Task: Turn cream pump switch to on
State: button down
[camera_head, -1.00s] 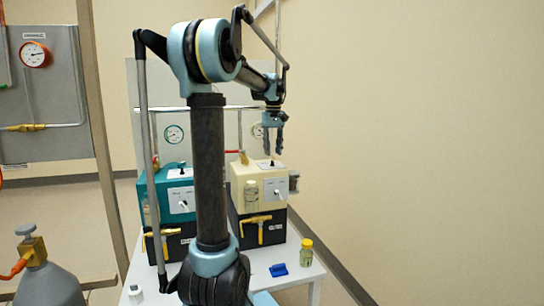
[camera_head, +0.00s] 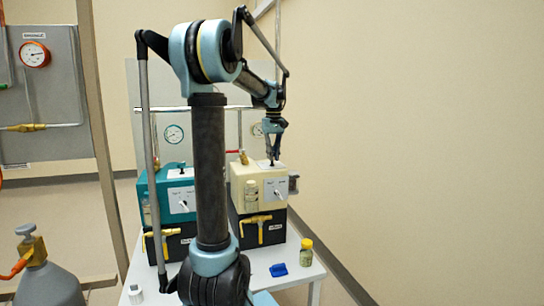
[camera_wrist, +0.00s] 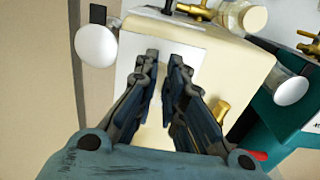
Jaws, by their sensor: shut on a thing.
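The cream pump (camera_head: 244,172) stands on a black base on the white table, right of the teal pump (camera_head: 160,188). A pale plate with a dark switch is on its top; a second pale plate with a small lever (camera_head: 278,193) is on its front. My gripper (camera_head: 273,161) points down at the top plate, fingertips close together. In the wrist view the cream pump (camera_wrist: 235,55) lies beneath my gripper (camera_wrist: 164,62), whose fingers stand over the pale plate (camera_wrist: 130,62). The fingers are shut on the top switch, which they hide; its setting cannot be read.
A yellow-capped jar (camera_head: 306,252) and a blue item (camera_head: 278,270) lie near the table's front right. A brass valve (camera_head: 256,221) sticks out below the cream pump. A grey cylinder (camera_head: 50,280) stands at left. The space right of the table is clear.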

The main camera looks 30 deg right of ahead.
jog(key=shift+w+a+m, duration=0.1)
jog(key=shift+a+m, duration=0.05)
jog(key=shift+m, duration=1.3)
jog(key=shift+w+a+m, duration=0.1)
jog(key=shift+a+m, duration=0.05)
jog(key=shift+m, duration=1.3)
jog(key=c, duration=1.7)
grip_release()
jog(key=shift+r, duration=0.1)
notch_tip(320, 180, up, 12)
jog(key=shift+f, duration=0.1)
